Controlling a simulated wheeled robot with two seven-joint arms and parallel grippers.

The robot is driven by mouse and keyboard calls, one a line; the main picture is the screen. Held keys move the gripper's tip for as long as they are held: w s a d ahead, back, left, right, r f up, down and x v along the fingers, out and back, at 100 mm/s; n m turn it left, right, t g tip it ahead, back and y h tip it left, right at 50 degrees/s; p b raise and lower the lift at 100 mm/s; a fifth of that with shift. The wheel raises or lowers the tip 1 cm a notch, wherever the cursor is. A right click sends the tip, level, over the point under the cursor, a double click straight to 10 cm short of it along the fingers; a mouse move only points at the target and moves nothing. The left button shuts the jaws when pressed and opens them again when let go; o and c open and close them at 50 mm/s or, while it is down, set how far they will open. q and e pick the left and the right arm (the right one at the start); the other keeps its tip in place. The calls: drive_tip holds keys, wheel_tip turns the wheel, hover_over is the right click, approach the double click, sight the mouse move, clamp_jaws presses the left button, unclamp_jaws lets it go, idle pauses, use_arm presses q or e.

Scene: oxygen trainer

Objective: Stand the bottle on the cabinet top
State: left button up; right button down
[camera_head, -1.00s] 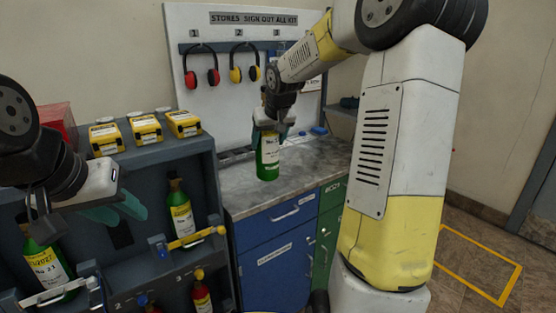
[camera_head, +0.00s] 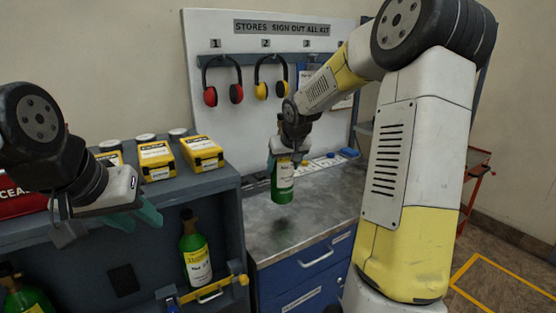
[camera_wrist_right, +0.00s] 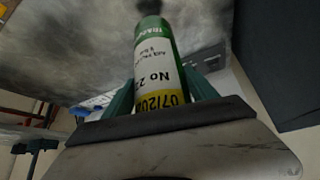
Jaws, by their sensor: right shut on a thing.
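A green bottle (camera_head: 283,185) with a white and yellow label hangs upright below my right gripper (camera_head: 286,156). My right gripper is shut on it; the wrist view shows the bottle (camera_wrist_right: 158,70) between the teal fingers. A dark shadow lies on the grey cabinet top (camera_head: 330,205) below the bottle, and the bottle looks a little above the surface. The cabinet has blue drawers. My left gripper (camera_head: 140,213) is empty at the left, in front of the dark rack, its teal fingers seen from the side; their gap is unclear.
Another green bottle (camera_head: 195,252) stands in the dark rack (camera_head: 220,188) behind a yellow-handled latch, and one more (camera_head: 22,295) at lower left. Yellow boxes (camera_head: 202,153) sit on the rack. Ear defenders (camera_head: 222,85) hang on the white board. The cabinet top around the bottle is mostly clear.

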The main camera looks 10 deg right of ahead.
sight(283, 179)
drive_tip(key=shift+f, duration=2.4)
drive_tip(key=shift+c, duration=1.3)
unclamp_jaws()
drive_tip(key=shift+f, duration=0.1)
drive_tip(key=a+v, duration=0.1)
drive_tip(key=v, duration=1)
drive_tip(key=s+a+r, duration=0.2)
drive_tip(key=s, duration=1.1)
drive_tip(key=s+a+r+y, duration=0.1)
drive_tip(key=s+a+r, duration=0.1)
drive_tip(key=s, duration=1.1)
drive_tip(key=shift+s+m+y, duration=0.3)
